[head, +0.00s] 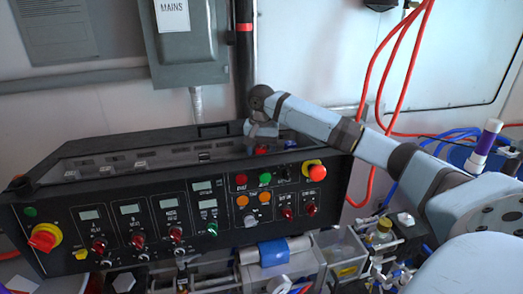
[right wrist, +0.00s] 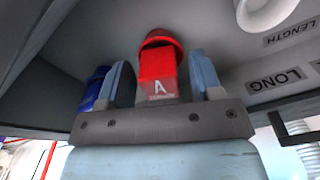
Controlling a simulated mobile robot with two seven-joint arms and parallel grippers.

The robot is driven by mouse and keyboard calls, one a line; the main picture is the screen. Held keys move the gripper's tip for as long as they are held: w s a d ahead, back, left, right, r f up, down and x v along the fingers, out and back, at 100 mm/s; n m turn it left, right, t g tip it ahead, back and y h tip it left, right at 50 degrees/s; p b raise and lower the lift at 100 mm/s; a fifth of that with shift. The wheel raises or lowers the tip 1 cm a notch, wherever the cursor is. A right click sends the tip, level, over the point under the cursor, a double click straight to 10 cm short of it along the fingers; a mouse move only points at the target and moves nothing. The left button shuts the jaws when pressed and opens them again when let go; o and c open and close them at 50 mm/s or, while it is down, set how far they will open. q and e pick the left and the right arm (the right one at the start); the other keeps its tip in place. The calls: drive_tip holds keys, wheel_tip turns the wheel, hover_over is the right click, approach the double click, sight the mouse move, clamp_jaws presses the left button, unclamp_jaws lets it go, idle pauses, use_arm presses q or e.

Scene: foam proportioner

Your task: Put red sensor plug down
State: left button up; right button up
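The red sensor plug (right wrist: 158,75), marked with a white "A", stands between the two light-blue fingers of my right gripper (right wrist: 163,82) in the right wrist view. The fingers are spread, with a visible gap between the plug and the right-hand finger; the left-hand finger is closer to it. In the head view my right gripper (head: 262,130) is over the back right of the black control panel's recessed top, and a small red piece (head: 262,149) shows just below it. The plug's far end contact is hard to tell. My left gripper is not in view.
A blue plug (right wrist: 97,88) is just left of the gripper in the right wrist view. Labels reading LENGTH and LONG (right wrist: 279,79) are on the grey surface at right. The black control panel (head: 120,190) has several knobs and displays. Red hoses (head: 375,90) hang behind my right arm.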

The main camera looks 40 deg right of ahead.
sight(262, 147)
wheel_tip(262, 147, up, 12)
drive_tip(key=shift+b, duration=0.4)
idle(0.7)
